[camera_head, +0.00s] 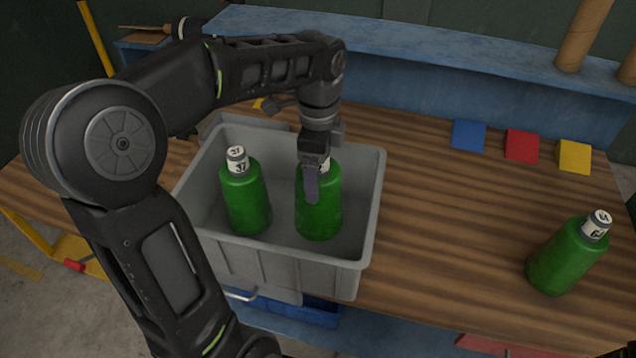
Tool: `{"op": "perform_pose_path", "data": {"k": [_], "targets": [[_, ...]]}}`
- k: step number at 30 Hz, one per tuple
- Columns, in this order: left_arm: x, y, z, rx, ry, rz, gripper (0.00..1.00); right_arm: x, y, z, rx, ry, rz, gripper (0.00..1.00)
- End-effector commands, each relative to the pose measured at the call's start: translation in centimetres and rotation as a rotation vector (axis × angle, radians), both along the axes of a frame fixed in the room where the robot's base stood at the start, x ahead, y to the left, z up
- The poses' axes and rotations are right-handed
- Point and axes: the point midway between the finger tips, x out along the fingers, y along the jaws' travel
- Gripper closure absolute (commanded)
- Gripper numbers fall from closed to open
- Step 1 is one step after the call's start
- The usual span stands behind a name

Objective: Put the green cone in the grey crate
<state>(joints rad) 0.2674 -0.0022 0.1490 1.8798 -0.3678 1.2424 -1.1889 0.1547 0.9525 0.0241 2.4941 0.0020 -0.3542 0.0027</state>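No green cone shows; I see green bottles with white numbered caps. The grey crate (374,215) stands on the wooden table. One green bottle (246,205) stands upright in the crate's left part. A second green bottle (322,215) stands in the crate's right part. A third green bottle (563,262) is on the table at the right, looking tilted in this view. My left gripper (312,187) points down into the crate at the second bottle, one finger in front of its neck and upper body. The other finger is hidden, so its grip is unclear. My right gripper is out of view.
A blue block (468,136), a red block (521,146) and a yellow block (574,157) line the table's back right. A blue ledge (430,48) runs behind, with brown cardboard tubes (583,35). The table between crate and third bottle is clear.

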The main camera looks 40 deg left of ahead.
Motion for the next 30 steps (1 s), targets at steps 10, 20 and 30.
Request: {"op": "perform_pose_path", "data": {"k": [10, 20, 30], "targets": [[0.0, 0.0, -3.4, -0.001, 0.000, 0.000, 0.89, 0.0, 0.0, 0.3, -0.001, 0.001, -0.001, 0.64], [0.0, 0.0, -3.7, 0.000, -0.002, 0.000, 0.89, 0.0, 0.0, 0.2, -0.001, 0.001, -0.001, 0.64], [0.0, 0.0, -3.9, 0.000, 0.000, 0.000, 0.00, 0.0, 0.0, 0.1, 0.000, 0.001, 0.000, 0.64]]}}
